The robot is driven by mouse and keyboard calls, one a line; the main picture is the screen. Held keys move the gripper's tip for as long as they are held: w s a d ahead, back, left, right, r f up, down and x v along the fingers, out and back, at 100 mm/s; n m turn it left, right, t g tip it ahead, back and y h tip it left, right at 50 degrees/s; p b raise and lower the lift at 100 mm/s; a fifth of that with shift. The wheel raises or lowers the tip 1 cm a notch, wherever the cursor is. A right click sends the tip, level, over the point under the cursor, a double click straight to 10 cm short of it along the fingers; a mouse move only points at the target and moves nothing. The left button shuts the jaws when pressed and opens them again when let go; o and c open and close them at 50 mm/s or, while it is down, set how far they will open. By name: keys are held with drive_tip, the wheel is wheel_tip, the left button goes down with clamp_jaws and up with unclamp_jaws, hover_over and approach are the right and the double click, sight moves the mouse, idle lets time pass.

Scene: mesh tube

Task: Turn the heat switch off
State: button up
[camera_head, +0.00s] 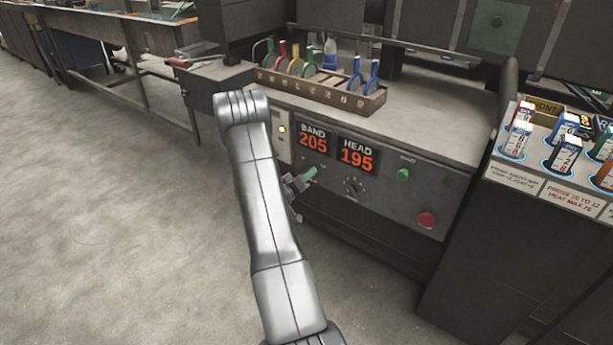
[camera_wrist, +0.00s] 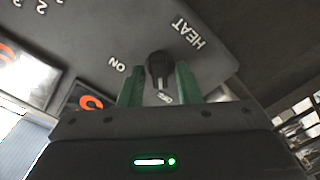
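The heat switch is a small dark rotary knob (camera_wrist: 159,68) on the grey control panel (camera_wrist: 95,35), marked HEAT, ON and OFF in the wrist view. A pale mark on its lower part seems to point toward the OFF label. A dark knob below the displays in the head view (camera_head: 352,186) appears to be the same switch. My gripper (camera_wrist: 158,82) is open, with its green fingers on either side of the knob in the wrist view. The gripper (camera_head: 308,174) shows left of the knob in the head view. I cannot tell whether the fingers touch it.
A green button (camera_head: 403,174) and a red button (camera_head: 427,220) are to the right. A tool rack (camera_head: 320,88) stands on the bench above. Open floor (camera_head: 110,240) lies left.

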drive_tip(key=shift+o, duration=0.4)
drive_tip(key=shift+s, duration=0.1)
drive_tip(key=p+v, duration=0.1)
drive_tip(key=v, duration=1.2)
drive_tip(key=shift+s+a, duration=0.3)
drive_tip(key=b+x, duration=0.1)
drive_tip(key=x, duration=1.3)
